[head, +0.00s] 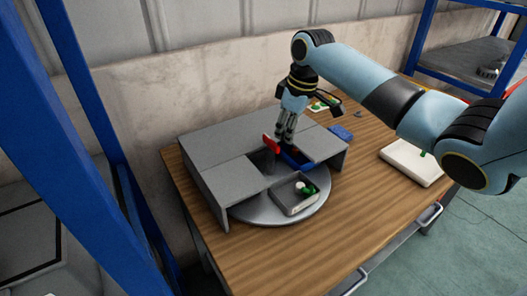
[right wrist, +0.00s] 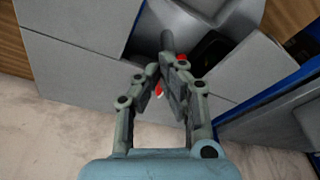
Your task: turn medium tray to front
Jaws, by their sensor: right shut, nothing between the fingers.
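A round grey turntable (head: 318,207) sits partly under a grey cover with an open front. A grey tray (head: 296,208) with a white and a green part stands on its front. A blue-edged tray (head: 297,158) is farther back, beside my right gripper, and a red piece (head: 270,144) shows there. I cannot tell which tray is the medium one. My right gripper (head: 281,141) points down into the cover's opening, shut and empty. In the right wrist view its fingertips (right wrist: 172,70) are close to a grey post (right wrist: 167,40) and red bits. My left gripper is out of view.
The grey cover (head: 222,138) has panels on both sides of the opening. A concrete wall stands close behind. The table's front right is clear.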

